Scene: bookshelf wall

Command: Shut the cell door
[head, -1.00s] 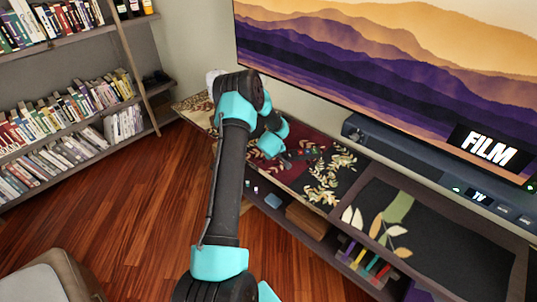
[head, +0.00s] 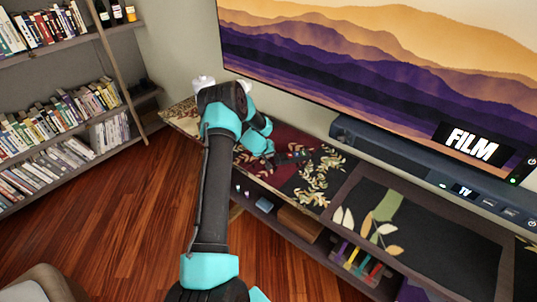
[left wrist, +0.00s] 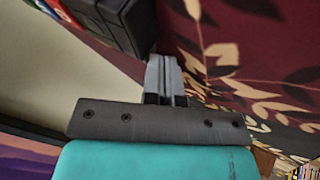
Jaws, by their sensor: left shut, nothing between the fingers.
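A dark red and black panel with a pale leaf pattern (head: 318,181) lies along the left part of the low TV cabinet. I cannot tell for sure whether it is the cell door. My left gripper (head: 292,157) is over this panel in the head view, its fingers small and hard to make out. In the left wrist view the fingers (left wrist: 165,78) are shut and empty, close to the dark red leaf-patterned surface (left wrist: 245,50). I cannot tell whether they touch it. My arm hides part of the panel's left side. My right gripper is not in view.
An open cell below holds a brown box (head: 300,224) and several coloured books (head: 357,261). A black leaf-patterned panel (head: 440,245) is to the right. A soundbar (head: 375,150) and TV (head: 360,65) are behind.

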